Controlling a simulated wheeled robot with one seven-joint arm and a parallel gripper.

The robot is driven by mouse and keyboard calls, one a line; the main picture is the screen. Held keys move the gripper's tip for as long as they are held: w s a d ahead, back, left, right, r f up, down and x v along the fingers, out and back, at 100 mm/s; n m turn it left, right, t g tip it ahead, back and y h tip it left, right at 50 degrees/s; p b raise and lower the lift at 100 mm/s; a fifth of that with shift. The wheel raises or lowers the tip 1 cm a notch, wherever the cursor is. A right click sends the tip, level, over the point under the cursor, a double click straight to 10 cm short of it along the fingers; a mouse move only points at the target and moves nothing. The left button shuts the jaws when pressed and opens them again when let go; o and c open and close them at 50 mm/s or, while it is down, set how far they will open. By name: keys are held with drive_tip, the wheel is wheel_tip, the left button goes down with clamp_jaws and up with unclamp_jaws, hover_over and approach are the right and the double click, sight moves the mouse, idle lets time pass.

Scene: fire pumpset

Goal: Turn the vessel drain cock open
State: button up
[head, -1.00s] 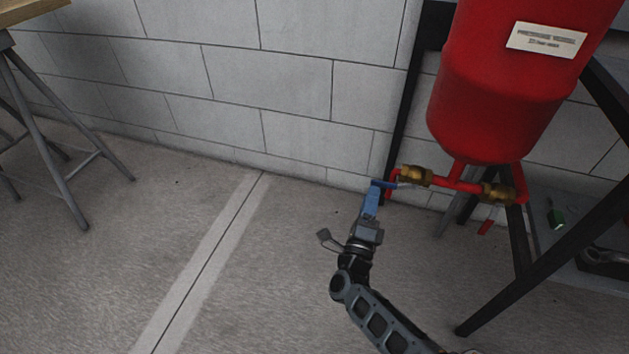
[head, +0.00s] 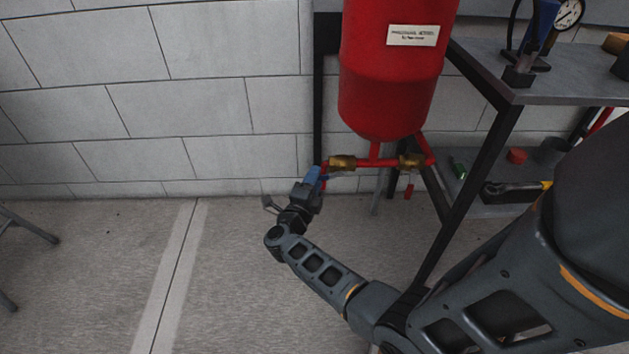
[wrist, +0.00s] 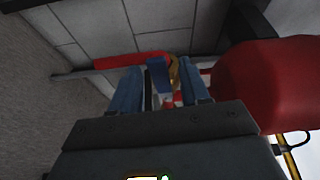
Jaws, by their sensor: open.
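The red pressure vessel (head: 385,85) has a white label and hangs above a red pipe. The pipe carries a left brass cock (head: 342,162) and a right brass cock (head: 411,160) with a red lever (head: 408,192) hanging down. My gripper (head: 319,172) has blue fingers and is at the left cock. In the wrist view, my gripper (wrist: 161,82) is open, with a blue lever (wrist: 158,76) between its fingers and brass (wrist: 174,70) just behind it. I cannot tell whether the fingers touch the lever. Which cock is the drain is not readable.
A dark frame and grey shelves (head: 560,87) stand at the right, with a gauge (head: 568,13) on top and a green item (head: 458,168) below. A block wall (head: 200,100) is close behind.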

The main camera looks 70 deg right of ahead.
drive_tip(key=shift+d, duration=0.65)
clamp_jaws()
